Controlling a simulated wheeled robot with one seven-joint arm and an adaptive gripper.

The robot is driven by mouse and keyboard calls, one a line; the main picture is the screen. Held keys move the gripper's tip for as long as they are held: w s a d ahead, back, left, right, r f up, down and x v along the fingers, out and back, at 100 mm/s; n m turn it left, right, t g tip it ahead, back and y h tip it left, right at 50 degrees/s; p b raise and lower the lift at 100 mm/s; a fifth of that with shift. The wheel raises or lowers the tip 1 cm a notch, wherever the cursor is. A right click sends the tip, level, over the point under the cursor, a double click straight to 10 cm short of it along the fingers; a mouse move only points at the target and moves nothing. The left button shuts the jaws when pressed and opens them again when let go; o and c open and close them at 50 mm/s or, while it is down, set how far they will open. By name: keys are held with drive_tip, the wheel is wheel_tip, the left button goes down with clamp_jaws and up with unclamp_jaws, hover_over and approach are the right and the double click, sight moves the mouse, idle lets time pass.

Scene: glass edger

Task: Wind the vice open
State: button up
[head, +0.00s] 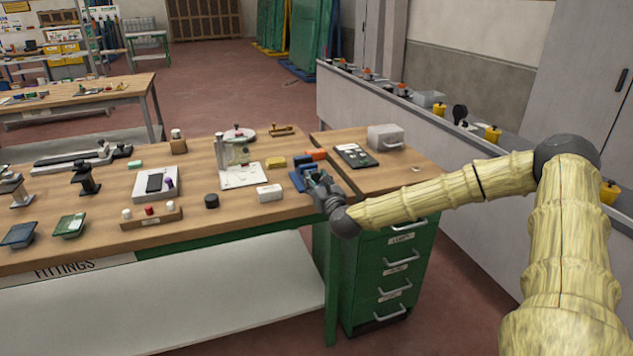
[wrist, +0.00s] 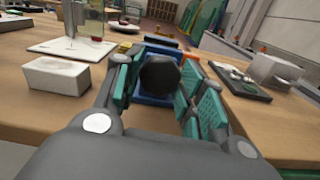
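The blue vice (head: 298,180) sits at the right end of the long wooden bench, by its front edge. In the wrist view the vice (wrist: 152,88) shows as blue parts behind a dark round knob (wrist: 160,74) that faces me. My gripper (head: 318,186) is at the front of the vice. In the wrist view my gripper (wrist: 160,88) has its green-padded fingers apart, one on each side of the knob. Slim gaps show beside the knob, and I cannot tell whether a pad touches it. The knob hides most of the vice's jaws.
A white block (head: 269,193) and a clear-guarded machine (head: 238,165) stand left of the vice. An orange item (head: 315,154) lies just behind it. A green drawer cabinet (head: 392,270) stands on the right, with a dark tray (head: 356,155) and a grey box (head: 385,137) on top.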

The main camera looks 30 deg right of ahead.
drive_tip(key=shift+c, duration=0.8)
